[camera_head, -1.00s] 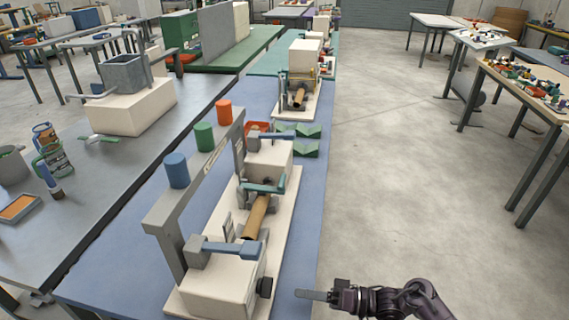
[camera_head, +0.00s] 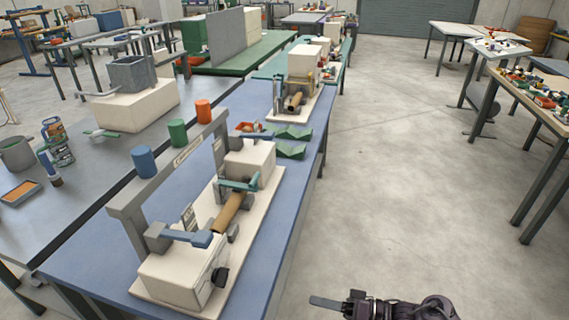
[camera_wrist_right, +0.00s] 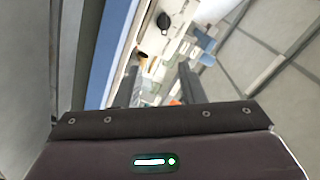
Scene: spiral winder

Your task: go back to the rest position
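My right gripper (camera_head: 328,303) is at the bottom of the head view, over the floor to the right of the blue table (camera_head: 90,248). In the right wrist view its two fingers (camera_wrist_right: 158,88) stand apart with nothing held between them. The winder (camera_head: 180,278), with a cream base, blue and green levers and a brown tube (camera_head: 228,213), stands on the blue table. My right gripper is clear of it. My left gripper is not in view.
Green angled blocks (camera_head: 291,151) lie behind. Side tables (camera_head: 530,103) hold small parts at right. The floor (camera_head: 400,190) between is open.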

